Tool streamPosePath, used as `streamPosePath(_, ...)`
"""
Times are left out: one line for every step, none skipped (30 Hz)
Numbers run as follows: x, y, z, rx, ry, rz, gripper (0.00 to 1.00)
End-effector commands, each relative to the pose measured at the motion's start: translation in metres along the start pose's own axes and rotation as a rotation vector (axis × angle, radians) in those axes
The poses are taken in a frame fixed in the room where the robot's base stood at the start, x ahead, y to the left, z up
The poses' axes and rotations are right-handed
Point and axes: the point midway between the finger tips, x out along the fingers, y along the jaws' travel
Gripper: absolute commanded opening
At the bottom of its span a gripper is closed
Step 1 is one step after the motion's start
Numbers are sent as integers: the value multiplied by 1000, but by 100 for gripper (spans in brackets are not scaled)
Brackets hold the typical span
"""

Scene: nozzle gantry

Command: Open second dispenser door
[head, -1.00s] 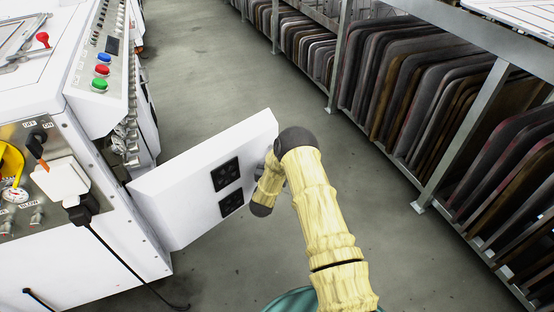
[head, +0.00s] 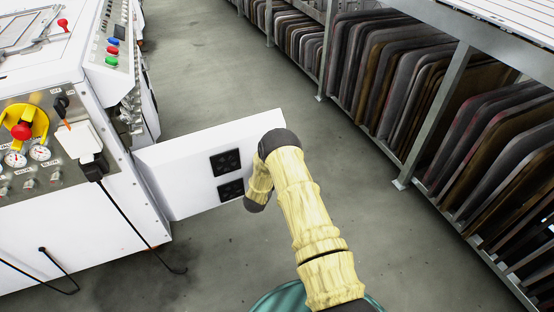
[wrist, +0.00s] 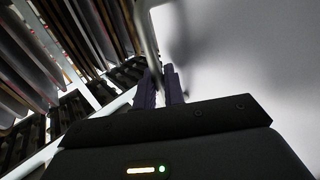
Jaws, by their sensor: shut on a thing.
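The dispenser door (head: 180,175) is a white panel standing out from the side of the white machine (head: 85,230), swung open, with two black square fittings on its near face. My arm reaches to the door's free edge, and my gripper is hidden there in the head view. In the wrist view my gripper (wrist: 161,88) has its dark fingers close together around a thin metal handle (wrist: 149,35). The door's white face (wrist: 245,55) fills the right of that view. Shadow partly hides the exact contact.
A metal rack (head: 445,110) with several dark upright boards runs along the right. Grey floor (head: 210,60) lies free between the machine and rack. A black cable (head: 130,225) hangs from the machine's front panel, which has gauges and knobs.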

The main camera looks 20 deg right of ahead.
Motion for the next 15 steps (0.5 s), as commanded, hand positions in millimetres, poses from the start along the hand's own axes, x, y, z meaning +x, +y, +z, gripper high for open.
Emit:
streamPosePath(-2, -2, 1, 1, -5, -7, 0)
streamPosePath(-2, -2, 1, 1, -5, -6, 0)
streamPosePath(-1, -1, 1, 2, -5, -4, 0)
streamPosePath(-1, 0, 1, 2, -5, -3, 0)
streamPosePath(0, 1, 1, 2, -5, -2, 0)
streamPosePath(0, 1, 1, 2, -5, -1, 0)
streamPosePath(0, 2, 1, 2, -5, 0, 0)
streamPosePath(0, 2, 1, 2, -5, 1, 0)
streamPosePath(1, 2, 2, 2, -5, 2, 0)
streamPosePath(1, 3, 2, 2, -5, 2, 0)
streamPosePath(1, 3, 2, 2, -5, 3, 0)
streamPosePath(1, 3, 2, 2, -5, 3, 0)
streamPosePath(1, 3, 2, 2, -5, 3, 0)
streamPosePath(1, 4, 2, 2, -5, 4, 0)
streamPosePath(2, 4, 2, 2, -5, 4, 0)
